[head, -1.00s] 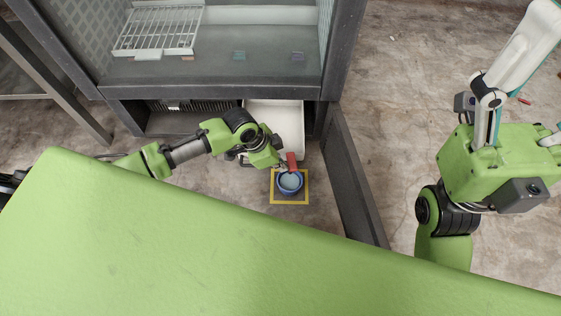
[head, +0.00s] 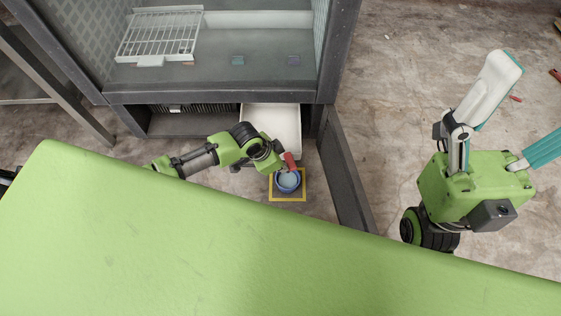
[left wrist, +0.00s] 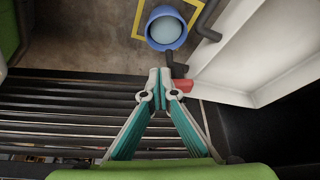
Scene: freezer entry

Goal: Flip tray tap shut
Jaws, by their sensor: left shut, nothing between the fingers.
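The tap's red handle (head: 290,162) shows at the front of the white tray (head: 272,122), above a blue bucket (head: 288,181). In the head view it leans, its upper end toward the left. In the left wrist view the red handle (left wrist: 182,86) is just right of my left gripper (left wrist: 160,73), whose fingertips are together and empty. I cannot tell whether they touch it. In the head view the arm hides those fingers. The bucket (left wrist: 166,28) holds pale water. My right gripper (head: 528,105) is far right, its fingers spread, away from the tray.
The bucket stands inside a yellow floor square (head: 288,199). The freezer's open door (head: 347,170) stands right of the tray and bucket. A wire rack (head: 160,36) is inside the freezer above. Dark slats (left wrist: 60,115) lie close below my left fingers.

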